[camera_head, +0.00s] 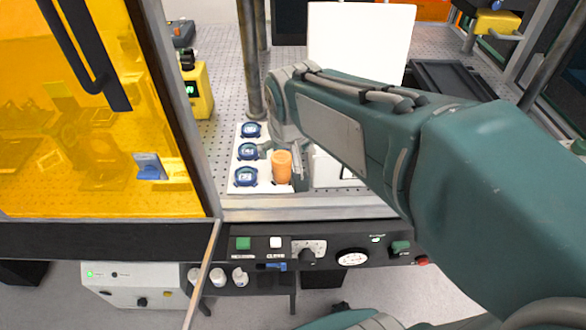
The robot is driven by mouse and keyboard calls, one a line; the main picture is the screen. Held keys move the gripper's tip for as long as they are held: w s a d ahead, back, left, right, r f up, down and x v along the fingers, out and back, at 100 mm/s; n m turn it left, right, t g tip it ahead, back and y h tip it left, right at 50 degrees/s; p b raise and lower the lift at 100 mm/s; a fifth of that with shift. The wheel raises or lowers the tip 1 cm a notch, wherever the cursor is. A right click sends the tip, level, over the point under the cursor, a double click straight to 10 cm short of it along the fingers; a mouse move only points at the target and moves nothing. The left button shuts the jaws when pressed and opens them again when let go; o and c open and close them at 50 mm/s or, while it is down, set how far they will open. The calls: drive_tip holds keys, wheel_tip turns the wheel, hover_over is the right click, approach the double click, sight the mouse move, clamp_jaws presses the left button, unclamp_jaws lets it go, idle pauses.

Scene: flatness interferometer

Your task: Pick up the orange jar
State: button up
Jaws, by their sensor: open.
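The orange jar (282,167) stands upright in the white tray (238,190), at the right of a column of blue-lidded jars. My gripper (283,158) is at the end of my teal arm, which reaches in from the right. It is low over the tray, close around or beside the orange jar. The fingers are small and partly hidden by my own arm, so contact with the jar cannot be told. The jaws are open.
Three blue-lidded jars (247,152) stand just left of the orange jar. A metal post (249,70) rises behind the tray. A yellow instrument (198,92) and amber enclosure (90,130) stand left. A white panel (350,35) is behind my arm. A control panel (320,252) runs along the front.

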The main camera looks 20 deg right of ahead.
sight(281, 158)
drive_tip(key=shift+m, duration=0.3)
drive_tip(key=w+f, duration=0.1)
drive_tip(key=f, duration=0.1)
drive_tip(key=w+f, duration=0.2)
drive_tip(key=w+d+f, duration=0.1)
drive_tip(key=w+f, duration=0.1)
drive_tip(key=shift+w+f, duration=0.1)
drive_tip(key=shift+f, duration=0.2)
drive_tip(key=shift+x, duration=2.7)
drive_tip(key=shift+s+f, duration=0.1)
drive_tip(key=shift+s, duration=0.15)
drive_tip(key=c, duration=1.2)
